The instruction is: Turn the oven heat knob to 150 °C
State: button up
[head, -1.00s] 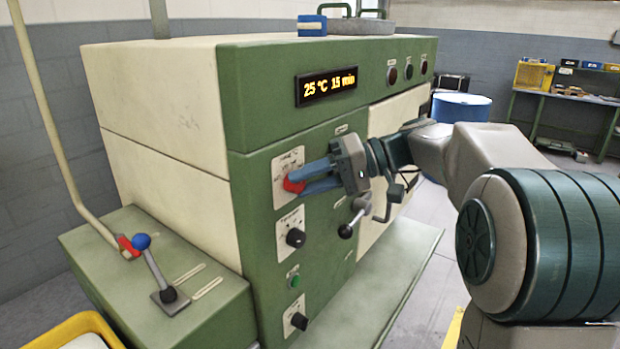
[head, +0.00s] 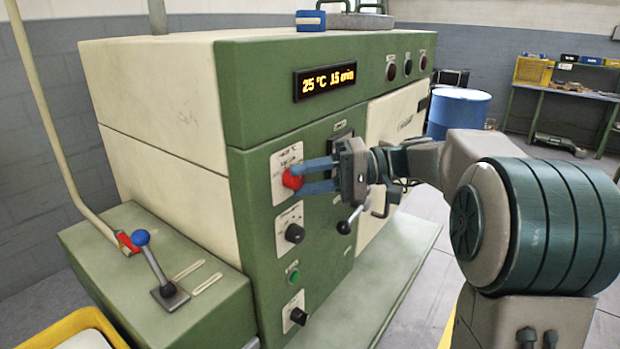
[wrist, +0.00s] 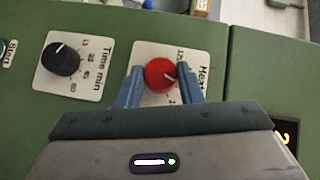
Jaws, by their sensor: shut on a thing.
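The red heat knob (head: 292,179) sits on a white dial plate (head: 284,160) on the green front of the oven (head: 240,210). The display (head: 325,82) shows 25 °C and 15 min.
A black time knob (head: 295,233) is below the heat knob. A green button (head: 293,277) and another black knob (head: 298,316) are lower. A lever with a black ball (head: 344,227) sticks out below my gripper. A blue-knobbed lever (head: 141,238) stands at left.

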jog(key=o, duration=1)
jog(key=shift+a, duration=0.1)
jog(key=shift+c, duration=0.2)
jog(key=w+d+r, duration=0.1)
jog(key=d, duration=1.2)
jog(key=shift+w+d+r, duration=0.25)
jog(key=shift+d+r, duration=0.1)
